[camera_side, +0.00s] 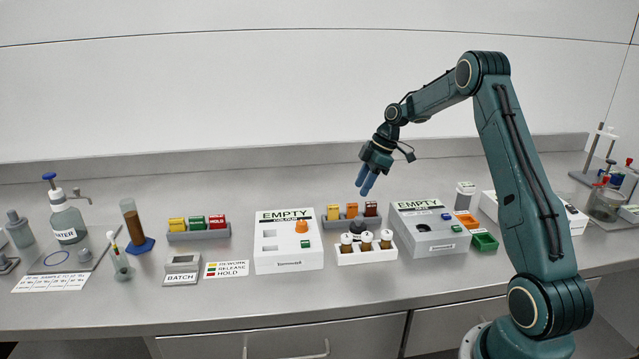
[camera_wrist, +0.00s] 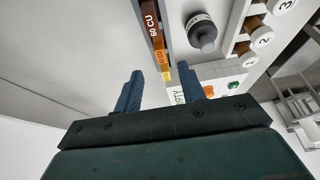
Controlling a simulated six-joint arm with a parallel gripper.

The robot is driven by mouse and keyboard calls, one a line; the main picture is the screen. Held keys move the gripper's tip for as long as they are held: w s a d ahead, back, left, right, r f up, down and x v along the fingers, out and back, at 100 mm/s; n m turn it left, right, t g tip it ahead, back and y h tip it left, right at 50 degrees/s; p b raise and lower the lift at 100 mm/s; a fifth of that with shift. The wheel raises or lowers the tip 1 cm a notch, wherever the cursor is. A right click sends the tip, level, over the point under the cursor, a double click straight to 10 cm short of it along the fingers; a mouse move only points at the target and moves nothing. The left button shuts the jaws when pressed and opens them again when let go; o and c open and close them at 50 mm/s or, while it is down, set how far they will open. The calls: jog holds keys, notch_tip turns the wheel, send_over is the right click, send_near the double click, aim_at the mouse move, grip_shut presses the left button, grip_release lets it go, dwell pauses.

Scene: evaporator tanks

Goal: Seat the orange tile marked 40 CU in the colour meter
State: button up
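The orange tile (camera_side: 351,210) stands in a grey rack (camera_side: 340,223), between a yellow tile (camera_side: 333,212) and a brown tile (camera_side: 370,208). In the wrist view the orange tile (camera_wrist: 160,58) shows between the same two; its print is too small to read surely. The colour meter (camera_side: 276,255) is a white box left of the rack, labelled EMPTY, with an orange knob and a green button. Part of it (camera_wrist: 222,72) shows in the wrist view. My gripper (camera_side: 363,189) hangs above the tile rack, its blue fingers (camera_wrist: 160,73) apart with nothing between them.
A white rack (camera_side: 352,259) of numbered brown vials and a dark knobbed object (camera_side: 357,227) stand in front of the tile rack. Another EMPTY-labelled meter (camera_side: 432,246) is to the right. A rack of yellow, green and red tags (camera_side: 199,235) is left. The bench behind is clear.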

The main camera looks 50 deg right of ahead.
aim_at(353, 204)
jog(key=shift+w+a+f, duration=0.15)
jog(key=shift+w+f, duration=0.05)
jog(key=shift+f, duration=0.4)
jog(key=shift+f, duration=0.1)
jog(key=shift+x, duration=2.5)
grip_shut()
